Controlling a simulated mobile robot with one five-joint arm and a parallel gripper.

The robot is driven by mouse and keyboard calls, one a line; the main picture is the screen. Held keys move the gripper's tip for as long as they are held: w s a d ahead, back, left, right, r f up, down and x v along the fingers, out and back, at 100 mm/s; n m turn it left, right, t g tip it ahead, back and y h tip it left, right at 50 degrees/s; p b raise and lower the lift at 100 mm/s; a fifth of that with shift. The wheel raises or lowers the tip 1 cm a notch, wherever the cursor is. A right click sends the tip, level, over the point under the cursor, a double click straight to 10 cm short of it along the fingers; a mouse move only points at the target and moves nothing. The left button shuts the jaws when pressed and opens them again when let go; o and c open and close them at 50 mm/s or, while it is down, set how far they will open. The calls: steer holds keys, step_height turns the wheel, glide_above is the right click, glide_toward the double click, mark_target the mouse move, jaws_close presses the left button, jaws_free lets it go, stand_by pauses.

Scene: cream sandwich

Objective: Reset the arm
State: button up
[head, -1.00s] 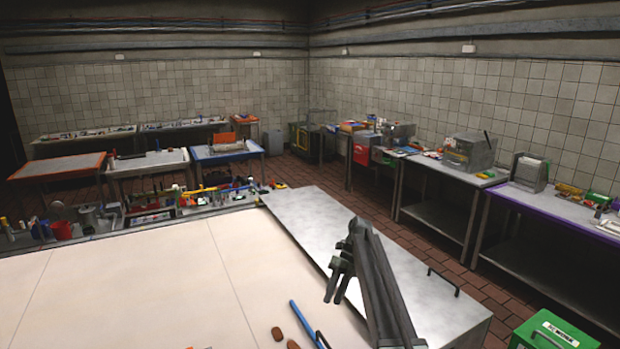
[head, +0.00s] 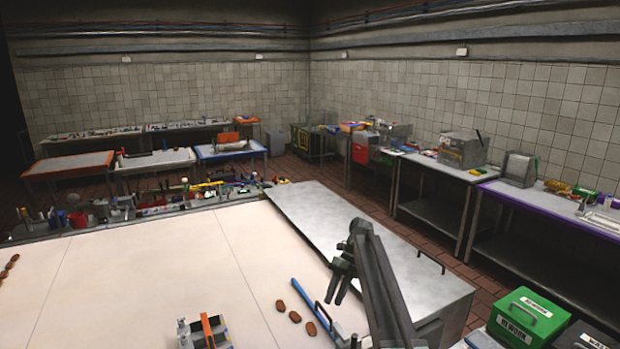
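My arm rises from the lower right in the head view, folded over at the top. My gripper (head: 338,288) hangs down from the bend, over the right side of the cream table top. Its two dark fingers look a little apart, with nothing seen between them. A blue bar (head: 312,299) and several brown oval pieces (head: 295,317) lie on the table, left of and below the gripper in the picture. I cannot tell the gap between the fingers and the table.
The cream table (head: 150,270) is mostly bare. A grey metal cabinet (head: 400,260) adjoins its right side. Cluttered trays line its far edge. A small device with an orange bar (head: 207,330) stands near the front.

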steer(key=s+d+f+n+t+h+b, duration=0.1)
steer(key=s+d+f+n+b, duration=0.2)
steer(key=s+n, duration=0.5)
steer(key=s+d+f+n+t+h+b, duration=0.2)
steer(key=s+f+n+b, duration=0.2)
steer(key=s+f+n, duration=0.4)
steer(key=s+d+f+n+t+h+b, duration=0.1)
steer(key=s+d+f+n+t+b, duration=0.1)
steer(key=s+f+n, duration=0.4)
steer(key=s+d+n+b, duration=0.1)
steer(key=s+n+b, duration=0.1)
steer(key=n, duration=0.5)
steer(key=shift+s+d+f+h+b, duration=0.15)
steer(key=shift+s+d+h+b, duration=0.2)
steer(key=shift+s, duration=0.55)
